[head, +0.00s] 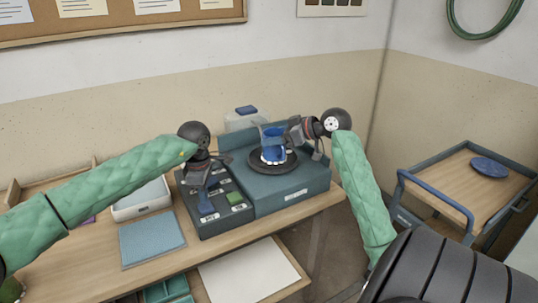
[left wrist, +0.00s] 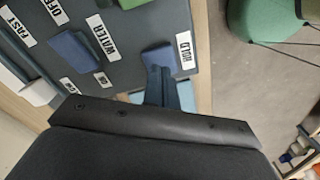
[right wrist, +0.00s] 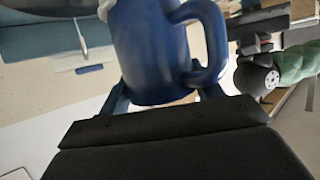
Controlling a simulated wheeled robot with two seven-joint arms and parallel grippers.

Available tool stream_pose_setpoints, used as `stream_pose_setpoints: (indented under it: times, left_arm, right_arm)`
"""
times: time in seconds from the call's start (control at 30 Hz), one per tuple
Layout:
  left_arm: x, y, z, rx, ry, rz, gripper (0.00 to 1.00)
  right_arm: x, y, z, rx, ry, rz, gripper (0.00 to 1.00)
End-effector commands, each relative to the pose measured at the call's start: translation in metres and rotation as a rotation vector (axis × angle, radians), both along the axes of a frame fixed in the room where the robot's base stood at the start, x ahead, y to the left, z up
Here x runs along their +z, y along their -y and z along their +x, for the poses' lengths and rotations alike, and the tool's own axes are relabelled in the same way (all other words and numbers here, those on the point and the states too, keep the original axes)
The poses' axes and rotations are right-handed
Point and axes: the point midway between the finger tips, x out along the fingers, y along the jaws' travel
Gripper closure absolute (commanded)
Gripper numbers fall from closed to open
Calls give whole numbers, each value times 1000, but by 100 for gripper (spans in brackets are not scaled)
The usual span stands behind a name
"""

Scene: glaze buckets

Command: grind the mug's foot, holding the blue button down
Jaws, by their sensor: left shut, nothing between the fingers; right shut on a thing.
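The blue mug (head: 273,153) is over the dark round grinding disc (head: 258,167); I cannot tell whether its foot touches. My right gripper (head: 291,136) is shut on the mug, which fills the right wrist view (right wrist: 150,50) with its handle to the right. My left gripper (left wrist: 160,85) is shut and empty, its fingertips at the blue button (left wrist: 157,54) labelled HOLD on the dark control panel (left wrist: 115,70). The fingertips partly cover that button; I cannot tell how far down it is. A second blue button (left wrist: 72,48) sits beside the WATER label.
A green button (head: 236,198) is on the same panel. A light blue mat (head: 152,239) and a white tray (head: 140,203) lie to the left on the wooden table. A trolley (head: 452,183) with a blue plate (head: 494,168) stands to the right.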

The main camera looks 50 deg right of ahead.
Motion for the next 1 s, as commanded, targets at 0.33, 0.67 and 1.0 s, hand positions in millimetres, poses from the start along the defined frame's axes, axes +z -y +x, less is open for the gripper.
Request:
stream_pose_setpoints:
  times: [0.33, 0.67, 1.0]
  left_arm:
    - [0, 0, 0, 0, 0, 0, 100]
    - [0, 0, 0, 0, 0, 0, 100]
    - [0, 0, 0, 0, 0, 0, 100]
  right_arm:
    - [1, 68, 43, 50, -3, 0, 67]
    - [-8, 75, 47, 49, -2, 2, 67]
    - [-40, 75, 47, 49, -3, 2, 67]
